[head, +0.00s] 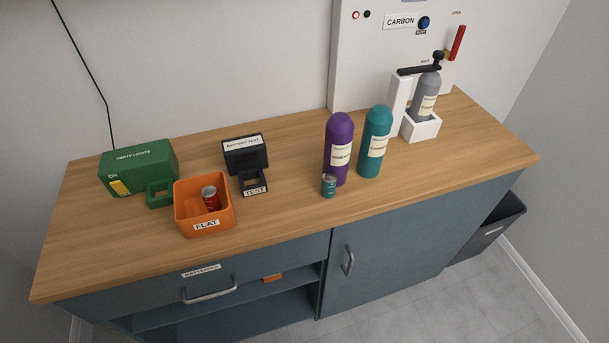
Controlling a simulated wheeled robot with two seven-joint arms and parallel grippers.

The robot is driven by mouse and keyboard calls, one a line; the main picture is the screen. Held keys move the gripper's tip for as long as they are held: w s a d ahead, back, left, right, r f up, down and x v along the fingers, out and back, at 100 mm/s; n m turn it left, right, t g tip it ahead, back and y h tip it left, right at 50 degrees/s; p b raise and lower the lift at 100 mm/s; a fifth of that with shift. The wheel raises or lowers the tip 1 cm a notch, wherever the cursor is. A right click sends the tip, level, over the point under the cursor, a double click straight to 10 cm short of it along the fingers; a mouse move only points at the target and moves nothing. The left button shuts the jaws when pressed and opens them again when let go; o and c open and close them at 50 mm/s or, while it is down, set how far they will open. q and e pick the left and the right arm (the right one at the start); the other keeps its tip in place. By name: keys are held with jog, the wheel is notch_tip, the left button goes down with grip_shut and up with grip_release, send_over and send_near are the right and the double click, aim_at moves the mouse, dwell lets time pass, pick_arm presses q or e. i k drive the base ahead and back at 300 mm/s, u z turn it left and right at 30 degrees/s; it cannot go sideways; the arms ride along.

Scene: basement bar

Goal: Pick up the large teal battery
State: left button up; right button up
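A teal battery (328,186), a short upright cylinder with a greyish top, stands on the wooden counter (285,208). It is just in front of the base of a tall purple cylinder (339,145); whether they touch I cannot tell. A tall teal cylinder (376,135) with a pale label stands to its right and a little behind. A red battery (211,198) stands inside the orange box marked FLAT (205,224). Neither of my grippers shows in the head view.
A black tester marked TEST (245,155) and a green PARTY LIGHTS box (138,168) stand on the left. A grey cylinder (424,97) sits in a white holder (422,129) below a wall panel (390,45). The counter's right end is clear. A dark bin (490,230) stands on the floor.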

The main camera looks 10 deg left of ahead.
aim_at(329, 181)
jog(key=u, duration=1.55)
jog(key=k, duration=0.5)
jog(key=z, duration=0.8)
